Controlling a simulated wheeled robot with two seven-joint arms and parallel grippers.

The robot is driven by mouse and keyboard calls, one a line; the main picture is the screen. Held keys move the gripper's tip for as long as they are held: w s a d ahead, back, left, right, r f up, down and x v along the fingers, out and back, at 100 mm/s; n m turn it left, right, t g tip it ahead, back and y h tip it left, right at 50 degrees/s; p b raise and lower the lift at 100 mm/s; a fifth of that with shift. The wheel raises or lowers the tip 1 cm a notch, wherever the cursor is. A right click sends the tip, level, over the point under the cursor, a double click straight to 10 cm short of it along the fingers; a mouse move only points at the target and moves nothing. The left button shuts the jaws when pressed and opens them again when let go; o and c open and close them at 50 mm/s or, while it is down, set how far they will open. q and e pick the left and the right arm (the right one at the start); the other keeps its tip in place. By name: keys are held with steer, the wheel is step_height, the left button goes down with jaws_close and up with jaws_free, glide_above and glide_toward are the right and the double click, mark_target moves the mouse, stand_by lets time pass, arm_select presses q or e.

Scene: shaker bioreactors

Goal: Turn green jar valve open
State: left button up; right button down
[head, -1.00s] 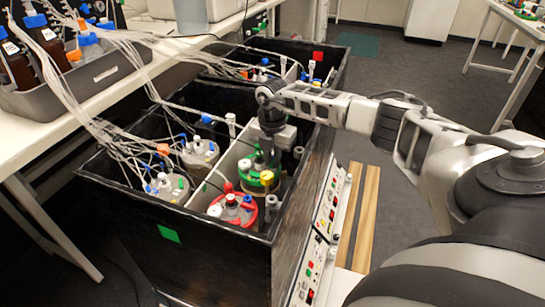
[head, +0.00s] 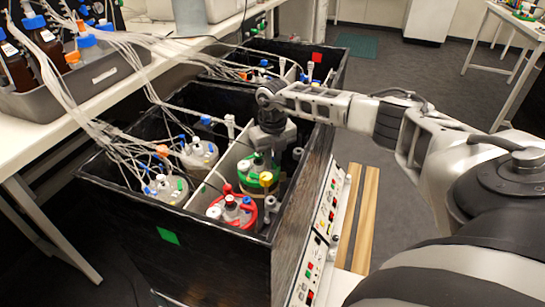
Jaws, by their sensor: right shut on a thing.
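The green jar (head: 258,184) stands in the right compartment of the black box, behind the red jar (head: 233,212). Its lid is green, with a yellow cap (head: 266,179) at the front right. My right gripper (head: 266,152) points down over the green lid from above, shut on a part at the top of the jar. The valve itself is mostly hidden by the gripper, and I cannot make out its angle. My left gripper is not in view.
The black box (head: 130,205) has high walls and a white divider (head: 212,184). Two grey-lidded jars (head: 199,153) stand left of it, with tubes running to a grey tray (head: 110,77) on the bench. A control panel (head: 327,215) is on the right side.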

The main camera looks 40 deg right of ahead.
steer(key=shift+n, duration=1)
steer(key=n+b, duration=0.1)
steer(key=n, duration=0.3)
steer(key=shift+d+n, duration=0.1)
steer(key=shift+n, duration=0.2)
steer(key=c, duration=1.7)
jaws_free()
steer(key=shift+c, duration=0.2)
steer(key=shift+r, duration=0.1)
